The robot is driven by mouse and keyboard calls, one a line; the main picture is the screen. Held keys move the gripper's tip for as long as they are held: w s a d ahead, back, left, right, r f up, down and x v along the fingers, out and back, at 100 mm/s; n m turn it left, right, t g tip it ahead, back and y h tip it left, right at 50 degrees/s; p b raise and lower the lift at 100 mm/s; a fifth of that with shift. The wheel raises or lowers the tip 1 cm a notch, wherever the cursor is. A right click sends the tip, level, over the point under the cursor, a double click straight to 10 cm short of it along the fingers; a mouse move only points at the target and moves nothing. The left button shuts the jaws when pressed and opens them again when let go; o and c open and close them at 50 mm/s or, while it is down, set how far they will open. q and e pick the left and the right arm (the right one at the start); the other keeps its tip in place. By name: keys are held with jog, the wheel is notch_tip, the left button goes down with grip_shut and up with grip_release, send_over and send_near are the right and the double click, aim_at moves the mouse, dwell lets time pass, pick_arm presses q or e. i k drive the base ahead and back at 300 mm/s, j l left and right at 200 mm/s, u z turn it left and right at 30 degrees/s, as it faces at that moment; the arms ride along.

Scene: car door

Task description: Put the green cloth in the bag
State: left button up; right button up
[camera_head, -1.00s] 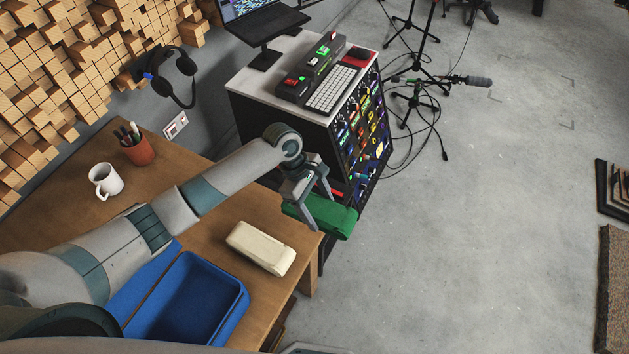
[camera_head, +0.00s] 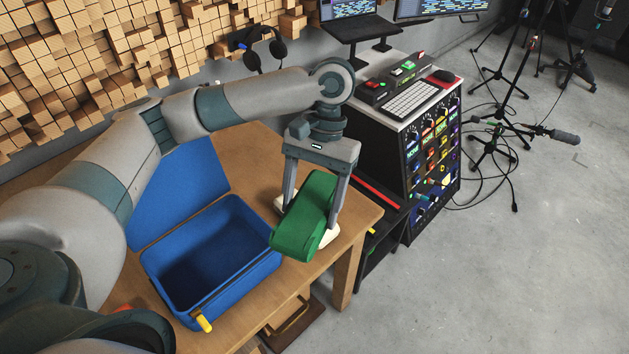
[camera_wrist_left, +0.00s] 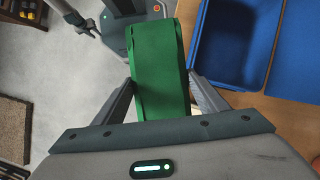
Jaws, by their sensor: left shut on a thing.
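A green object (camera_head: 302,228) hangs between the fingers of my left gripper (camera_head: 313,205). It looks like a long, rounded case rather than loose cloth. My left gripper is shut on it, above the table's right end. The green object also fills the middle of the left wrist view (camera_wrist_left: 158,75), between both fingers. No bag shows. An open blue box (camera_head: 238,291) with its lid (camera_head: 182,185) tipped back stands left of the green object; it also shows at the wrist view's upper right (camera_wrist_left: 235,45). A grey part at the wrist view's upper left may be my right gripper (camera_wrist_left: 80,27); its state is unclear.
A cream object (camera_head: 331,238) lies on the wooden table (camera_head: 362,208), mostly hidden behind the green object. A yellow piece (camera_head: 204,324) sticks out at the box's front. A rack with a keyboard (camera_head: 411,100) stands beyond the table.

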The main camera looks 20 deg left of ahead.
aim_at(219, 269)
jog(key=k+l+u, duration=0.15)
jog(key=u, duration=1.05)
